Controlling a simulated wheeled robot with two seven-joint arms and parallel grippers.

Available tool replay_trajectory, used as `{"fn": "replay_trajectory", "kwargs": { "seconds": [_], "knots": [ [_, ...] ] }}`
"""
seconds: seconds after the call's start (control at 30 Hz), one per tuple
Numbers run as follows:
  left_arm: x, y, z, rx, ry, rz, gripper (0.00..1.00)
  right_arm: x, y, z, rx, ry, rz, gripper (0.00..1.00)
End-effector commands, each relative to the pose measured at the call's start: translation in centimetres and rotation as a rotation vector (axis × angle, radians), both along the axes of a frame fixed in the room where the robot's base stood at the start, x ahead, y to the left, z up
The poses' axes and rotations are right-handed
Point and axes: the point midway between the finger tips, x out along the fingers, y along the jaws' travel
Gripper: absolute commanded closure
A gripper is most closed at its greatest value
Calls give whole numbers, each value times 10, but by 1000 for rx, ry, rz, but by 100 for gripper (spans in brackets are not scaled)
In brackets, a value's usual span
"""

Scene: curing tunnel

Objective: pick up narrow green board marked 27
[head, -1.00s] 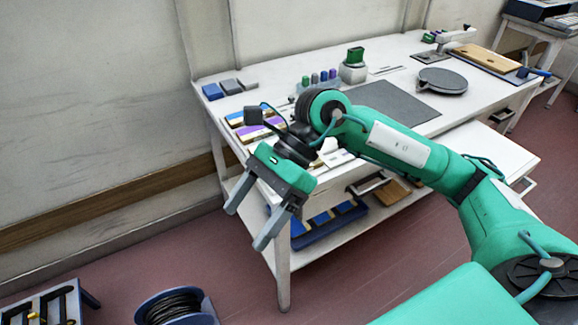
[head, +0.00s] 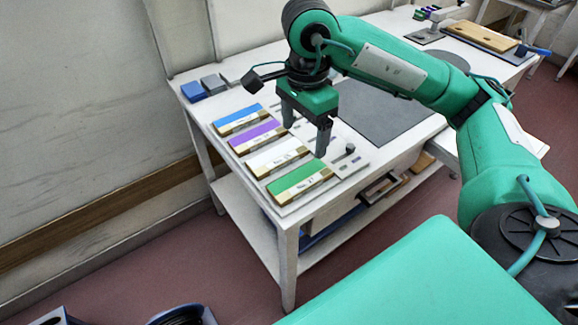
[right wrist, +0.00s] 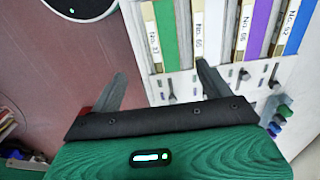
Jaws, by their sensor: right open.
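The narrow green board (head: 297,178) lies at the near end of a row of coloured boards on the table. In the right wrist view the green board (right wrist: 167,32) has a pale label strip whose number looks like 27, though it is small. My right gripper (head: 305,132) is open and empty, above the row and apart from the green board. In the right wrist view my right gripper (right wrist: 158,82) has its fingers spread, with the green board beyond the gap. My left gripper is not in view.
White (head: 275,155), purple (head: 254,136) and blue (head: 238,118) boards lie beside the green one. Small knobs (head: 349,149) stand along the row's right side. A dark mat (head: 385,115) lies to the right. Small blue and grey blocks (head: 194,91) sit at the back left.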

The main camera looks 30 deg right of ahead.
Motion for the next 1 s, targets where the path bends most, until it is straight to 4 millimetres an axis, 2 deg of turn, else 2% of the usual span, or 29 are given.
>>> {"fn": "replay_trajectory", "kwargs": {
  "seconds": [0.27,0.5,0.7,0.83,1.0],
  "knots": [
    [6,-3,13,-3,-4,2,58,0,0,-31,-1,4,-1,20],
    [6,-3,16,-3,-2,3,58,0,-1,-74,-2,3,-2,20],
    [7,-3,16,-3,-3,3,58,1,-1,-87,-2,0,-1,20],
    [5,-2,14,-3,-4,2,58,3,-2,-103,-2,4,-2,20],
    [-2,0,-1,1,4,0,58,6,-2,-128,-2,4,-2,20]
  ]
}}
